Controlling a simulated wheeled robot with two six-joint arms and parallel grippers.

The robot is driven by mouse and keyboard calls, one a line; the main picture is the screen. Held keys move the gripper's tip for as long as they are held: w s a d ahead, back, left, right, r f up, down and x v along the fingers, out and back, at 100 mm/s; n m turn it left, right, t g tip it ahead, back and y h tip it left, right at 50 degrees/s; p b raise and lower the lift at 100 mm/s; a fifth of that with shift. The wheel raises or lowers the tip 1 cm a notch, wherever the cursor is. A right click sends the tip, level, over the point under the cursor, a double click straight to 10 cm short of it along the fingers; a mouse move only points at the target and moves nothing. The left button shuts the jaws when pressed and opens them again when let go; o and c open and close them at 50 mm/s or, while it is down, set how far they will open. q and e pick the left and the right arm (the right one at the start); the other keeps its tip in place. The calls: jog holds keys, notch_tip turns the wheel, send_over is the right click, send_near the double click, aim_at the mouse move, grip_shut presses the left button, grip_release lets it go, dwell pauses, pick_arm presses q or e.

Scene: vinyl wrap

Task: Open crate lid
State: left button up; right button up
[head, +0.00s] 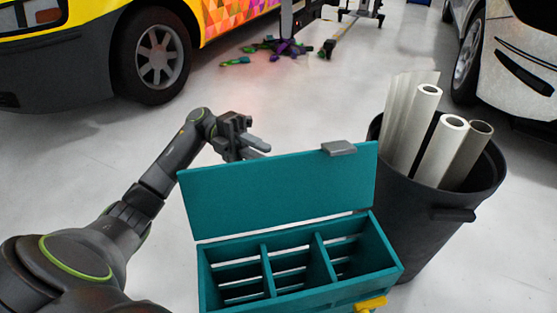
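The teal crate (296,289) stands at the lower middle of the head view, and slatted gaps show in its compartments. Its teal lid (285,193) stands raised along the far side, so the inside is exposed. A grey handle piece (339,148) sits on the lid's top edge, toward the right. My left gripper (255,150) is behind and above the lid's top edge, left of the grey piece. Its fingers look spread with nothing between them, and the lid may hide part of them. My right gripper is not in view.
A dark bin (420,233) with several pale rolls (439,150) stands close to the crate's right. A yellow object (370,304) shows at the crate's front right. Vehicles stand behind, with coloured scraps (280,47) on the floor. The floor left of the lid is clear beyond my arm.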

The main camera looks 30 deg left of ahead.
aim_at(279, 161)
pick_arm(q)
jog(key=shift+x, duration=2.55)
jog(key=shift+c, duration=0.4)
grip_shut()
